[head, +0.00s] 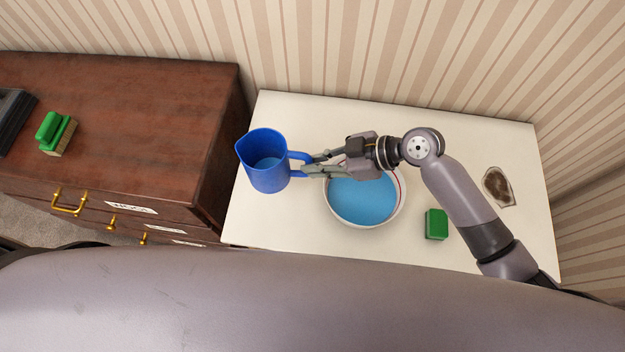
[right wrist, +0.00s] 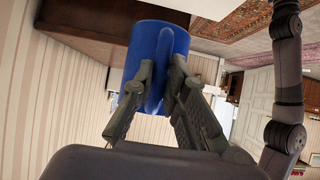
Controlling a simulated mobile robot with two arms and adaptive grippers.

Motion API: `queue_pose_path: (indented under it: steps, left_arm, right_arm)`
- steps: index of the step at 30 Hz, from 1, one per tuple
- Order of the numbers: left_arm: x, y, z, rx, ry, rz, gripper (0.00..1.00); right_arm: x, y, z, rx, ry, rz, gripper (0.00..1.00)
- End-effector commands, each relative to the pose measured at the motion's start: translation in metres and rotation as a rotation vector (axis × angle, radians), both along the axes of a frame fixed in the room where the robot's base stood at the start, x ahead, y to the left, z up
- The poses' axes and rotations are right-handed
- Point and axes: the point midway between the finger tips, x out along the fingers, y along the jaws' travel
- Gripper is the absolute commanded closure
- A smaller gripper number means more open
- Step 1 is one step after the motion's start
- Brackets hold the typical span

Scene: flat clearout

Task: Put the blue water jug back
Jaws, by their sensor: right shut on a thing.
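The blue water jug (head: 265,172) is at the left end of the white table, upright or nearly so, with some water visible inside. I cannot tell if its base touches the table. My right gripper (head: 306,163) is shut on the jug's handle, coming from the right. In the right wrist view the jug (right wrist: 154,50) fills the space beyond the fingers, and my right gripper (right wrist: 156,88) has a finger on each side of the handle. My left gripper is not in view.
A white basin (head: 363,222) of blue water stands right of the jug, beneath my right gripper. A green block (head: 436,224) and a dark-stained patch (head: 498,186) are on the white table (head: 300,235). A wooden dresser (head: 150,100) with a green-handled brush (head: 56,133) stands left.

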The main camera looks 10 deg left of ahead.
Motion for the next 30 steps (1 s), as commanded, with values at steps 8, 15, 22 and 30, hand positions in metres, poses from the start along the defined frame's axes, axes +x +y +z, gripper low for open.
queue_pose_path:
  steps: [8,15,22,30]
  left_arm:
    - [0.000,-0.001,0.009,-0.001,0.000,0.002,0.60]
    - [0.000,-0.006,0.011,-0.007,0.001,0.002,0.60]
    - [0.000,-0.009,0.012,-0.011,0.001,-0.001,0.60]
    - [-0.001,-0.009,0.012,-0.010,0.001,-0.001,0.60]
  right_arm:
    - [0.000,0.001,-0.060,0.002,0.003,-0.002,1.00]
    - [0.000,0.000,-0.080,0.002,0.003,-0.002,1.00]
    - [0.001,0.000,-0.107,0.003,0.001,-0.003,1.00]
    - [0.001,0.000,-0.109,0.003,-0.001,-0.002,1.00]
